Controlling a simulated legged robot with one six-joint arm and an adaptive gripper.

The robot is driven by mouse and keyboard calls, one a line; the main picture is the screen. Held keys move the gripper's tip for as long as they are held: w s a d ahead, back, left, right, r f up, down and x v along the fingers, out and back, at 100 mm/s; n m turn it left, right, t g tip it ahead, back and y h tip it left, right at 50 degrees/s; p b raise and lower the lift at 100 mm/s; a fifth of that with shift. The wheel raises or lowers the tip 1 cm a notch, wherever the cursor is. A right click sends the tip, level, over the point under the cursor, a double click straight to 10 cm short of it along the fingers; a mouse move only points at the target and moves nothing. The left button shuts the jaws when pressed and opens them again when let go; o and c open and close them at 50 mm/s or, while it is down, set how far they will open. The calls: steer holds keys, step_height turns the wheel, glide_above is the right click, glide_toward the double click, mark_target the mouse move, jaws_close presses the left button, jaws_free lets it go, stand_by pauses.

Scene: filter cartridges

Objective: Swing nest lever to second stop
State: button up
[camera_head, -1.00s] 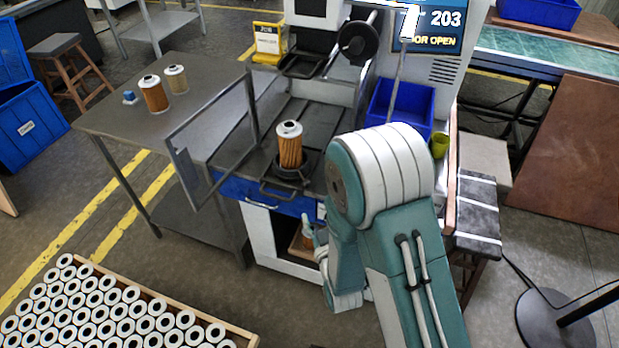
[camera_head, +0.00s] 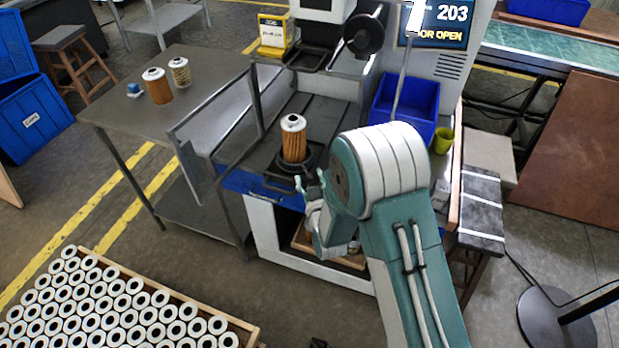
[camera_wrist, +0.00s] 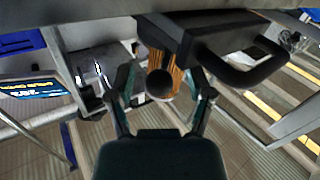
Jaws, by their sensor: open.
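An orange pleated filter cartridge (camera_head: 294,145) with a white top stands upright in the dark nest (camera_head: 283,172) at the front of the machine bed. A black loop handle (camera_head: 272,186) juts from the front edge by the nest; it shows large in the wrist view (camera_wrist: 262,72). My gripper (camera_head: 311,182) is open just in front of the nest, right of the handle. In the wrist view my gripper (camera_wrist: 163,92) has its fingers apart, with a round dark grey end (camera_wrist: 160,84) between them and orange pleats behind it. I cannot tell whether this end belongs to the nest lever.
The open door frame (camera_head: 215,165) is left of the nest. A blue bin (camera_head: 405,105) is right. A crate of cartridges (camera_head: 255,335) fills the lower left.

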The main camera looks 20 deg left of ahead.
jaws_close()
